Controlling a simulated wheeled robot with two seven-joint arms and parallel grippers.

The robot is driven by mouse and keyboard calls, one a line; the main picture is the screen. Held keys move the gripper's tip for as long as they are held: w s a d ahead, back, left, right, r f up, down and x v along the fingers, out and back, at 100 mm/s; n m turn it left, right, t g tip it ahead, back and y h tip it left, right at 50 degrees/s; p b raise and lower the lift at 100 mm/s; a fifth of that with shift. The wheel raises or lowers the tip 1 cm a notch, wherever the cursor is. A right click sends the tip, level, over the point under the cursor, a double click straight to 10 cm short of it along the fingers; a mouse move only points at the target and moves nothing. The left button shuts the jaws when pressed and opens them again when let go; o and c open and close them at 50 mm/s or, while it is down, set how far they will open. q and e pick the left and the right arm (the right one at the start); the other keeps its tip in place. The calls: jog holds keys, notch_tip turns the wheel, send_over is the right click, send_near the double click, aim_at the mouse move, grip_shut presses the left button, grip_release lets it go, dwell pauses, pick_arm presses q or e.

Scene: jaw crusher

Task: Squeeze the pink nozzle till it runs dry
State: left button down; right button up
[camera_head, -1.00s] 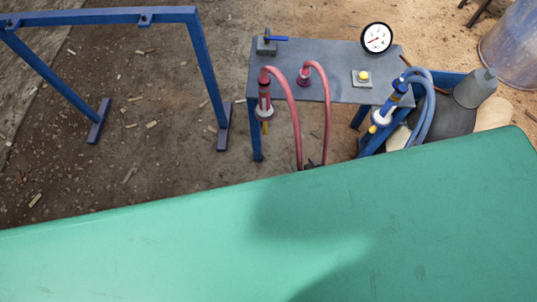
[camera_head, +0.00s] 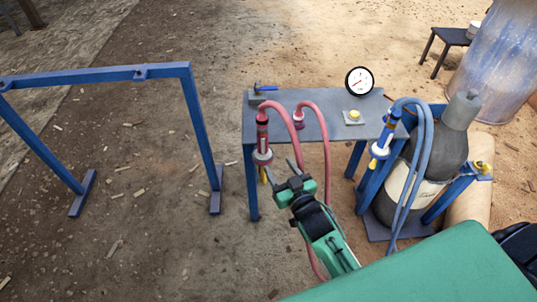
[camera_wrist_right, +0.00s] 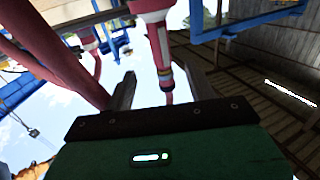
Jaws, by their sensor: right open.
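The pink nozzle (camera_head: 262,132) hangs upright at the front left of the grey table, with a pale collar and a yellow tip below. A pink hose loops from its top. My right gripper (camera_head: 280,167) is open just below and right of the nozzle, fingers pointing up toward it. In the right wrist view the nozzle (camera_wrist_right: 158,42) hangs between the two open fingers of the gripper (camera_wrist_right: 160,72) in the picture. I cannot tell whether they touch it. My left gripper is not in view.
The grey table (camera_head: 315,120) holds a round gauge (camera_head: 360,81), a yellow button (camera_head: 354,115) and a blue-handled valve (camera_head: 263,88). A blue nozzle (camera_head: 384,138) hangs at its right, near a grey cylinder (camera_head: 437,150). A blue frame (camera_head: 110,76) stands left, with open ground between.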

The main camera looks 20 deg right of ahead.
aim_at(265, 145)
jog(key=w, duration=0.7)
jog(key=w+a+b, duration=0.1)
jog(key=w, duration=0.2)
jog(key=shift+w+a, duration=0.1)
jog(key=shift+w, duration=0.2)
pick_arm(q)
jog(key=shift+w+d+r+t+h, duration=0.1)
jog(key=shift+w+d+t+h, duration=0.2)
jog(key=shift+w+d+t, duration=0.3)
pick_arm(e)
jog(key=shift+w, duration=0.65)
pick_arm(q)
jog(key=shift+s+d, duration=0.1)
pick_arm(e)
jog(key=c, duration=1.2)
jog(key=o, duration=1.2)
jog(key=shift+c, duration=0.2)
jog(key=shift+s, duration=0.1)
